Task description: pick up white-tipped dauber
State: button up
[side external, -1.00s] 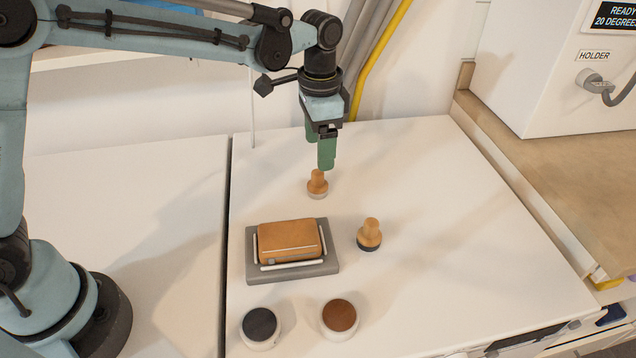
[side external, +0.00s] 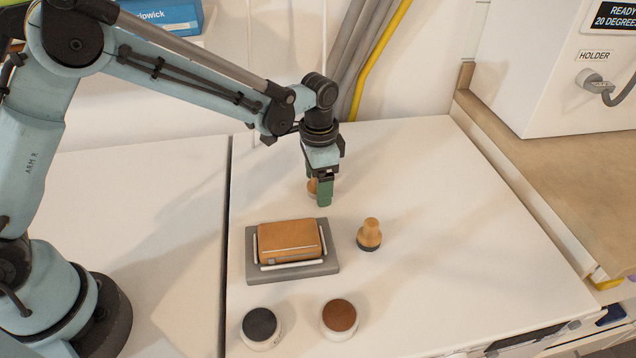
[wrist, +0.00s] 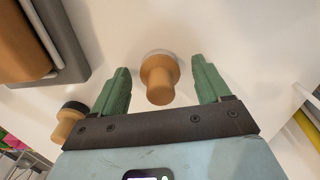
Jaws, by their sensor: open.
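The white-tipped dauber (side external: 312,188) has an orange-tan wooden handle and a pale tip, and stands tip down on the white worktop. In the side view my gripper (side external: 319,198) is low over it and its green fingers hide most of it. In the wrist view the dauber (wrist: 158,78) sits between the two open green fingers of my gripper (wrist: 162,84), with a gap on each side. The second dauber, dark-tipped (side external: 369,235), stands to the right and nearer the camera. It also shows at the left in the wrist view (wrist: 70,122).
A brown block (side external: 290,242) lies on a grey tray (side external: 291,275) left of the dark-tipped dauber. Two round pots, one dark-topped (side external: 260,328) and one brown-topped (side external: 339,318), stand at the front. The worktop's right side is clear.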

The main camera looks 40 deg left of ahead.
jog(key=c, duration=1.1)
jog(key=shift+r, duration=0.5)
jog(key=r, duration=0.3)
jog(key=shift+s+d+r, duration=0.35)
jog(key=s+d+r, duration=0.6)
jog(key=s+d, duration=0.1)
jog(key=shift+s+d+r, duration=0.2)
jog(key=shift+s+d, duration=0.05)
jog(key=shift+s, duration=0.05)
jog(key=o, duration=0.5)
jog(key=c, duration=0.4)
